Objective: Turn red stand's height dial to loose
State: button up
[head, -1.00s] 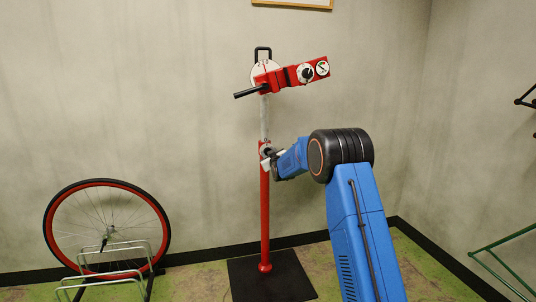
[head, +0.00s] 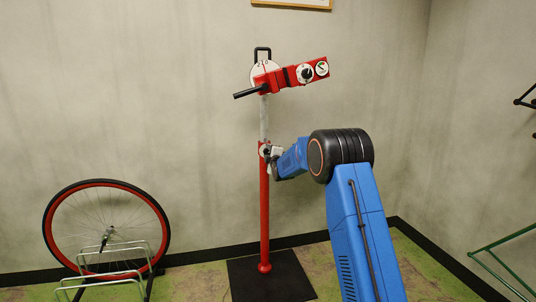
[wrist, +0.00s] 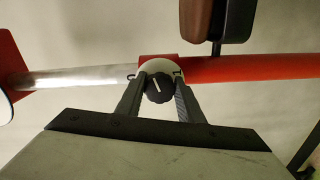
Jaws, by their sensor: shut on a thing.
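The red stand (head: 264,215) stands upright on a dark mat, with a silver tube (head: 264,118) rising from its red post to a red clamp head (head: 290,76). The height dial (wrist: 158,89) is a black knob with a white pointer line on a pale round plate, at the top of the red post. In the wrist view the line tilts slightly left of upright, and small marks flank the knob on the plate. My gripper (wrist: 159,98) is shut on the dial, one finger on each side. In the head view my gripper (head: 270,155) partly covers the dial.
A bicycle wheel (head: 106,186) with a red rim stands in a metal rack (head: 105,270) at the left. Green frame tubes (head: 505,240) show at the right edge. A brown and black object (wrist: 212,18) shows at the top of the wrist view.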

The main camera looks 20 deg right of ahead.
jog(key=n, duration=0.5)
jog(key=shift+n, duration=0.3)
jog(key=shift+a+n, duration=0.1)
jog(key=shift+n, duration=2)
jog(key=o, duration=1)
jog(key=shift+o, duration=0.2)
jog(key=s, duration=1.7)
jog(key=shift+s, duration=0.2)
jog(key=shift+r, duration=0.1)
